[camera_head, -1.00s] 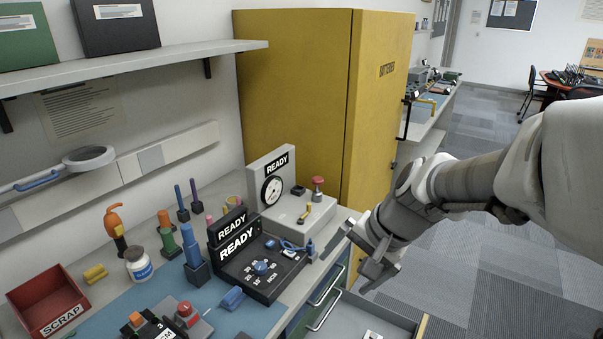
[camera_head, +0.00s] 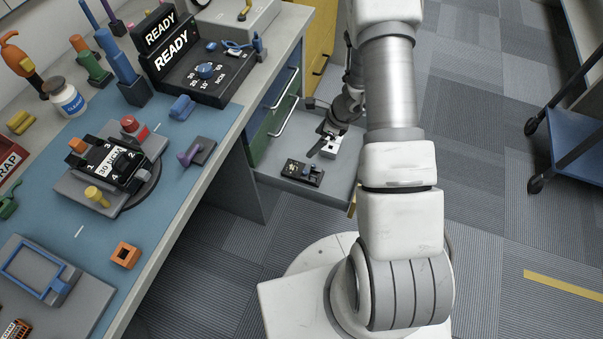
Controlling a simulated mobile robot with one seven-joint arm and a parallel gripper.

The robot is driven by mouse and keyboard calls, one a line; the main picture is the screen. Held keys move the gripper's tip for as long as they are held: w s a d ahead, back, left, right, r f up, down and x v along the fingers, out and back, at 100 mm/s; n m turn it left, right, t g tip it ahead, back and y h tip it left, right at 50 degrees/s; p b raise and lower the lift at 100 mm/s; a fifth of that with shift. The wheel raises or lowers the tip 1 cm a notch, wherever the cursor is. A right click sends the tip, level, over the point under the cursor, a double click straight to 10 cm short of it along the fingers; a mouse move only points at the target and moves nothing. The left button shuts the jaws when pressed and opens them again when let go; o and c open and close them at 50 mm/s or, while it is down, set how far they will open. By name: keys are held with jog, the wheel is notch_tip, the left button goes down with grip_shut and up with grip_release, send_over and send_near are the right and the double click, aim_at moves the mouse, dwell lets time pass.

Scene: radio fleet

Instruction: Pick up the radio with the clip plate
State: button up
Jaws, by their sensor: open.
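A pulled-out grey drawer (camera_head: 270,173) below the bench holds a small dark device (camera_head: 302,172), radio-like, lying flat near its front left. My gripper (camera_head: 323,138) is open over the drawer, right beside the pale item and above and right of the dark device. Whether a finger touches the pale item cannot be told. My own arm hides the drawer's right part.
The bench edge (camera_head: 200,200) runs along the drawer's left. On the bench are a black labelled fixture (camera_head: 118,165), a READY test box (camera_head: 190,75), and an orange block (camera_head: 126,254). A blue cart (camera_head: 575,130) stands at the right. The floor between is clear.

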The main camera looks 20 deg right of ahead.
jog(key=b, duration=0.4)
send_over(296, 169)
jog(key=s+d, duration=0.2)
jog(key=d, duration=0.1)
jog(key=shift+m, duration=0.3)
jog(key=f, duration=1.3)
jog(key=shift+w+a, duration=0.25)
jog(key=shift+b+x, duration=0.75)
jog(key=shift+x, duration=2.1)
jog(key=shift+s+a+r, duration=0.1)
jog(key=c, duration=1.5)
